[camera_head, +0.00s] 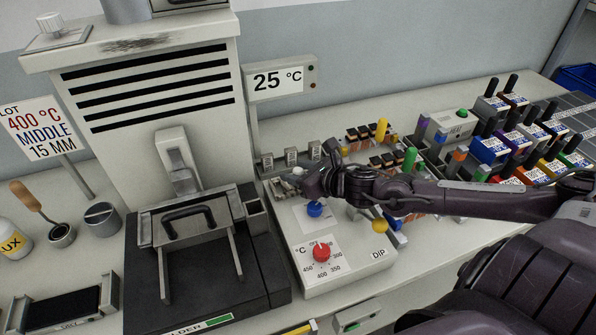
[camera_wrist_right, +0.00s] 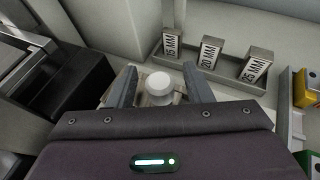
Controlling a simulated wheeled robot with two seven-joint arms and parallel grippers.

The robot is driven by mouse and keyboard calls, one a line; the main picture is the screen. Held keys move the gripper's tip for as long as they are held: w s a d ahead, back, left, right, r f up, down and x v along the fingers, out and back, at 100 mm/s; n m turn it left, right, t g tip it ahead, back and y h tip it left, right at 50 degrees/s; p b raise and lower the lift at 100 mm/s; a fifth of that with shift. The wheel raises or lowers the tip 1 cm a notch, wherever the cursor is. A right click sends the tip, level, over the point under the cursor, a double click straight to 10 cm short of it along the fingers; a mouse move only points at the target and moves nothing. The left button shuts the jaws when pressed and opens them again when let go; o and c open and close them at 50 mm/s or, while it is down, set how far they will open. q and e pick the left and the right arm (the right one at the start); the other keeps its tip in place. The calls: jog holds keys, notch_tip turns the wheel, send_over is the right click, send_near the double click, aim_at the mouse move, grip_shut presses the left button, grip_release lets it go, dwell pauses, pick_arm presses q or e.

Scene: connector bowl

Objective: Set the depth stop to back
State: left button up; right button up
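A small white knob (camera_head: 298,171) sits on the control panel, left of my right gripper (camera_head: 300,179) in the head view. In the right wrist view the round white knob (camera_wrist_right: 160,87) stands between the two fingers of my right gripper (camera_wrist_right: 161,84). The fingers are apart, with a gap on each side of the knob. The knob's base is partly hidden by the hand. No label reading depth stop is visible, so I cannot tell its setting. My left gripper is not in view.
Metal blocks marked 15, 20 and 25 MM (camera_wrist_right: 212,50) stand in a tray behind the knob. A blue knob (camera_head: 314,209) and red temperature dial (camera_head: 321,251) are nearer the front. A sign (camera_head: 38,130) reads 400 °C, MIDDLE, 15 MM. Connectors (camera_head: 493,148) crowd the right.

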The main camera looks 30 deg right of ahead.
grip_shut()
jog(key=shift+s+d+r+p, duration=0.1)
jog(key=shift+s+d+p, duration=0.1)
jog(key=shift+d+p, duration=0.35)
jog(key=shift+d, duration=0.25)
jog(key=shift+c, duration=1.1)
grip_release()
jog(key=o, duration=0.3)
jog(key=shift+d, duration=0.15)
jog(key=p+v, duration=0.4)
jog(key=v, duration=0.2)
jog(key=shift+s, duration=0.25)
jog(key=shift+s+d+r, duration=0.2)
jog(key=shift+s, duration=0.4)
